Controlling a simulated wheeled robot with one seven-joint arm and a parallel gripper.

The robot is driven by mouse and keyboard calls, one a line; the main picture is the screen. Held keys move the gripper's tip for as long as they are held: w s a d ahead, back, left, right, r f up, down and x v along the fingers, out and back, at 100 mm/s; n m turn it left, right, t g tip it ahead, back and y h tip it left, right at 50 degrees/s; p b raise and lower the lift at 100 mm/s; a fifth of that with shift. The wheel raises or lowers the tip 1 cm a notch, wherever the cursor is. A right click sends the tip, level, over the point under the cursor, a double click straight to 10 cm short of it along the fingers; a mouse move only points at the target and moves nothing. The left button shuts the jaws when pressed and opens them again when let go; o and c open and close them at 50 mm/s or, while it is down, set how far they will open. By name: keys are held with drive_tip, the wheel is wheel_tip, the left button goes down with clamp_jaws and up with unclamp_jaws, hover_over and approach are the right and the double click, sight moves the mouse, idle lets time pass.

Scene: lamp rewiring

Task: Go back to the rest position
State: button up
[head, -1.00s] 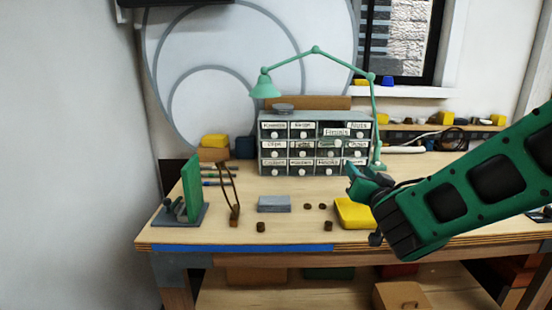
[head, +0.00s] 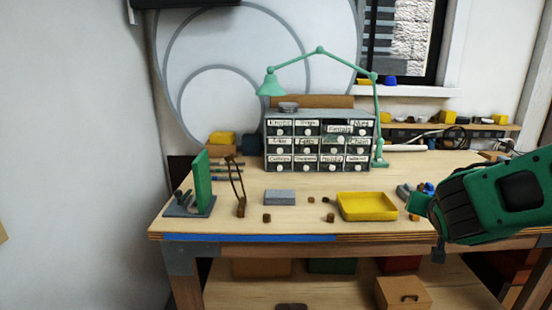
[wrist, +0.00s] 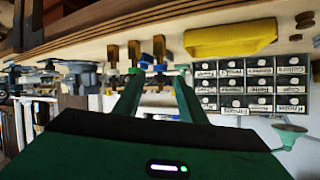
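My green gripper (head: 414,200) is at the right end of the workbench in the head view, beyond the right side of the yellow tray (head: 368,207). In the wrist view my gripper (wrist: 157,78) shows two green fingers spread apart, with no object visibly held between them. The wrist picture is turned over, with the bench edge at the top. The yellow tray (wrist: 230,38) and the labelled drawer cabinet (wrist: 250,88) show to the right of the fingers there. Part of my gripper is hidden by my own wrist in the head view.
The drawer cabinet (head: 320,142) stands at the back under a green lamp (head: 271,87). A green upright panel (head: 201,182), a grey block (head: 280,197) and small brown pieces (head: 330,217) are on the workbench (head: 300,231).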

drive_tip(key=s+d+f+g+y, duration=0.1)
drive_tip(key=s+d+f+g, duration=0.15)
drive_tip(key=s, duration=0.45)
drive_tip(key=s+d+f+m+g, duration=0.1)
drive_tip(key=s+d+f+g, duration=0.2)
drive_tip(key=s, duration=0.5)
drive_tip(key=s+d+f+g+y, duration=0.1)
drive_tip(key=s+f+g, duration=0.1)
drive_tip(key=s+g, duration=0.35)
drive_tip(key=s+a+n+g+y, duration=0.1)
drive_tip(key=s+a+y, duration=0.2)
drive_tip(key=s, duration=0.8)
drive_tip(key=shift+s+a+r, duration=0.15)
drive_tip(key=shift+s+a, duration=0.2)
drive_tip(key=shift+a, duration=0.35)
drive_tip(key=shift+w+f, duration=0.25)
drive_tip(key=shift+w, duration=0.4)
